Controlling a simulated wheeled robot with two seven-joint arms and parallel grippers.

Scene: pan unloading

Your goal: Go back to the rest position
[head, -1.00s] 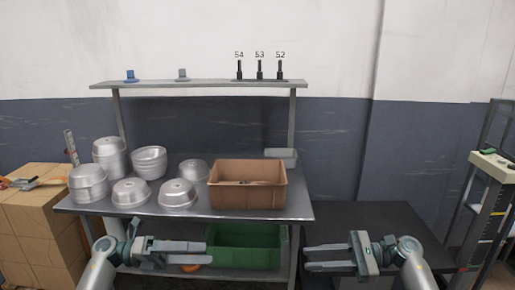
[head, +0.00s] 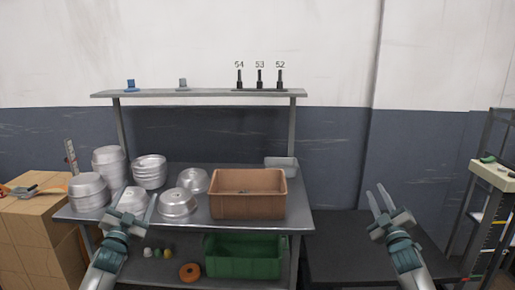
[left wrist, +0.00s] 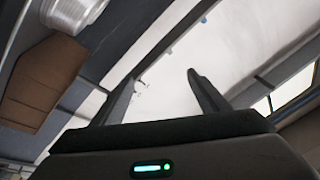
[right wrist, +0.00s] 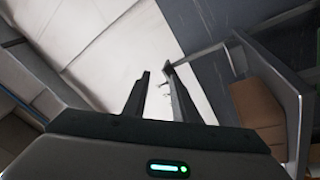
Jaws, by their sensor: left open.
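My left gripper (head: 136,200) is raised at the front left of the metal table (head: 240,224), fingers pointing up, open and empty. In the left wrist view (left wrist: 161,80) its fingers stand wide apart. My right gripper (head: 377,194) is raised over the dark low table (head: 345,245), also pointing up. In the right wrist view (right wrist: 156,73) its fingers are apart, with a narrower gap and nothing between them. Stacked silver pans (head: 149,168) and single pans (head: 177,203) sit on the left half of the metal table. The left gripper partly hides one pan.
A brown crate (head: 247,208) stands right of the pans, with a grey bin (head: 282,162) behind. A green crate (head: 240,268) and an orange ring (head: 189,272) are on the lower shelf. Cardboard boxes (head: 35,235) flank the left, a dark rack (head: 490,215) the right.

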